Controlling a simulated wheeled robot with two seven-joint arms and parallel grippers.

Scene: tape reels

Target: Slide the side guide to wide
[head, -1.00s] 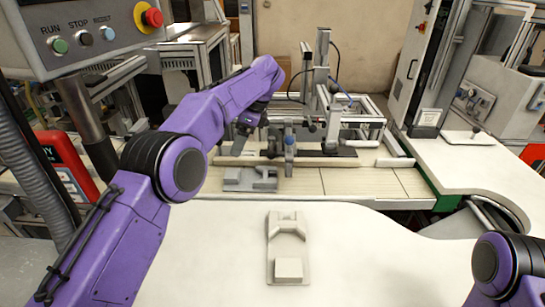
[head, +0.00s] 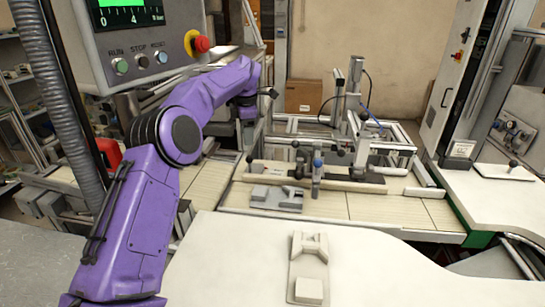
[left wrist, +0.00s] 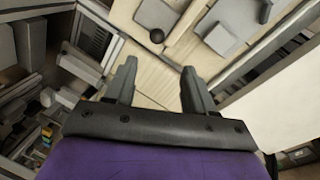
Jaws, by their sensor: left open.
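In the head view, a long beige bar (head: 345,184) that looks like the side guide lies across the pale conveyor (head: 330,207). Dark knobs and an upright post with a blue top (head: 317,175) stand along it. My left gripper (head: 262,97) is raised to the left of and above the bar, apart from it and holding nothing visible. In the left wrist view, its two fingers (left wrist: 158,88) are spread and empty. A round black knob (left wrist: 157,36) and grey parts lie beyond them. My right gripper is out of view.
A grey fixture block (head: 277,197) sits in front of the bar. A metal frame with a vertical column (head: 354,90) stands behind. A control box (head: 140,40) with a red button hangs at upper left. A white table (head: 380,255) fills the front.

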